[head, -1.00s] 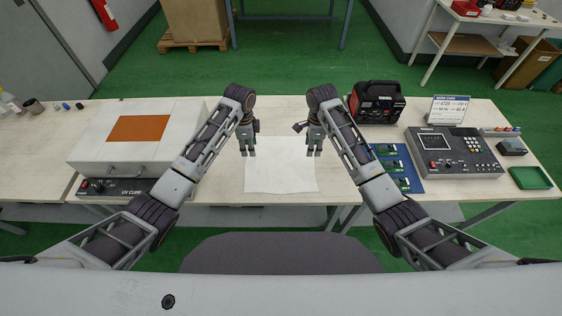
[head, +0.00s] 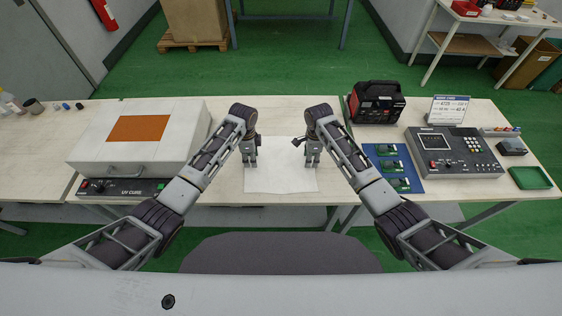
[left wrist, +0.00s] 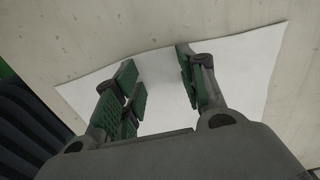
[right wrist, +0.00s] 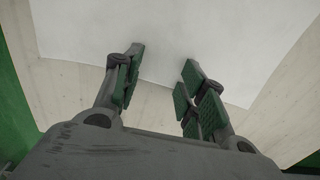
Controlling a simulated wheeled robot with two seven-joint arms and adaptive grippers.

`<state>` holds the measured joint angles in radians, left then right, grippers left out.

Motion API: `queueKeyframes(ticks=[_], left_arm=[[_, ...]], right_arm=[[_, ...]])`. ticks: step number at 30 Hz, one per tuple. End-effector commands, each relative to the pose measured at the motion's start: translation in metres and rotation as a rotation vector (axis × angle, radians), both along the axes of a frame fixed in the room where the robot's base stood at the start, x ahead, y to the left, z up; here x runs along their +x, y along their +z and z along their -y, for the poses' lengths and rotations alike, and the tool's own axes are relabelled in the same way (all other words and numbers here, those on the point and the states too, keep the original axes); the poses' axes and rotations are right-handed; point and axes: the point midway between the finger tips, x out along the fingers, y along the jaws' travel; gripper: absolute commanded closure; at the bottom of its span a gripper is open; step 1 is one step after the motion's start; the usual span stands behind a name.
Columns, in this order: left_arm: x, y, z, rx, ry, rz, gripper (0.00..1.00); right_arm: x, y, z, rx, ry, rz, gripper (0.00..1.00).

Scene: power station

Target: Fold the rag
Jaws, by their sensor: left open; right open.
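A white rag (head: 281,179) lies flat and spread out on the light wooden table, between my two arms. It also shows in the left wrist view (left wrist: 240,75) and the right wrist view (right wrist: 170,30). My left gripper (head: 249,163) is open above the rag's left part, fingers pointing down. In the left wrist view my left gripper (left wrist: 158,85) has its fingers apart with nothing between them. My right gripper (head: 312,163) is open over the rag's right edge. In the right wrist view my right gripper (right wrist: 160,78) has its fingers apart and empty.
A UV cure box (head: 90,153) stands at the left. A blue mat (head: 399,184) with green circuit boards, a black and red unit (head: 376,101), a grey control panel (head: 455,152) and a green tray (head: 530,178) stand at the right. The table's front edge is close to the rag.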

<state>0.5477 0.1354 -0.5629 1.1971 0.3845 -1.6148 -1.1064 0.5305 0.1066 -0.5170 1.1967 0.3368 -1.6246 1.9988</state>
Motion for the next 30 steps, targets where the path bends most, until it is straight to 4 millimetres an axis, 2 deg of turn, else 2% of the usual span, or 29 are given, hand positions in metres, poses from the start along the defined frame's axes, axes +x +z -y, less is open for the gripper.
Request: queueKeyframes(ticks=[18, 30], left_arm=[[-0.0003, -0.0048, 0.0002, 0.0, 0.0, -0.001, 0.59], [-0.0008, -0.0052, -0.0001, 0.0, 0.0, -0.002, 0.85]], right_arm=[[0.0, -0.0046, 0.0002, 0.0, 0.0, 0.0, 0.59], [-0.0006, -0.0049, 0.0003, -0.001, 0.0, -0.002, 0.85]])
